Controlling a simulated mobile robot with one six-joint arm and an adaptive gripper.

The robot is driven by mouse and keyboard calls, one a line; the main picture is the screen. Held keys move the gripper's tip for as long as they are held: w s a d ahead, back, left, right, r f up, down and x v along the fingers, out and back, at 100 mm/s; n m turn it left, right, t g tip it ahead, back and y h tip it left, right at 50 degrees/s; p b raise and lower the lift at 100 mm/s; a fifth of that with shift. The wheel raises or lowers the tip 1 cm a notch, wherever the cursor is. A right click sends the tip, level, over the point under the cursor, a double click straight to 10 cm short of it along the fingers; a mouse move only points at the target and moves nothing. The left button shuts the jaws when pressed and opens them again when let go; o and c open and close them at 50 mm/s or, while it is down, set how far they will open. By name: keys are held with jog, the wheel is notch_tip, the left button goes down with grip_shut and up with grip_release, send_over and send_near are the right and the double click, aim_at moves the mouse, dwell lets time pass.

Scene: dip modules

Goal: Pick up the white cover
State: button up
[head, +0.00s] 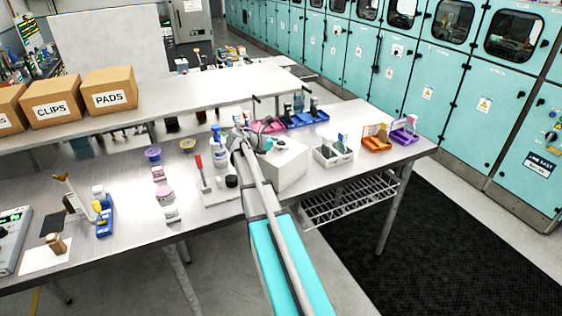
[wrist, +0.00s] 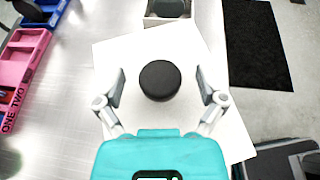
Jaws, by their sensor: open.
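The white cover (head: 290,168) is a white box shape on the metal bench, right of the middle in the head view. In the wrist view the white cover (wrist: 118,50) is a flat white square, turned slightly, with a round black knob (wrist: 160,81) at its middle. My gripper (wrist: 160,73) is open and empty above the cover. Its fingers stand to the left and right of the knob, with a gap on each side. In the head view my gripper (head: 255,143) is over the cover's back left part. The height gap to the knob is hard to tell.
A grey bin (head: 333,152) stands just right of the cover; orange (head: 376,144) and purple trays sit beyond it. Pink and blue trays (head: 300,120) lie behind. A spray bottle (head: 219,146) and red-handled tool (head: 201,172) stand to the left.

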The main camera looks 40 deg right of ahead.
jog(key=shift+d+f, duration=0.1)
jog(key=shift+d, duration=0.15)
dwell(0.3)
grip_shut()
dwell(0.4)
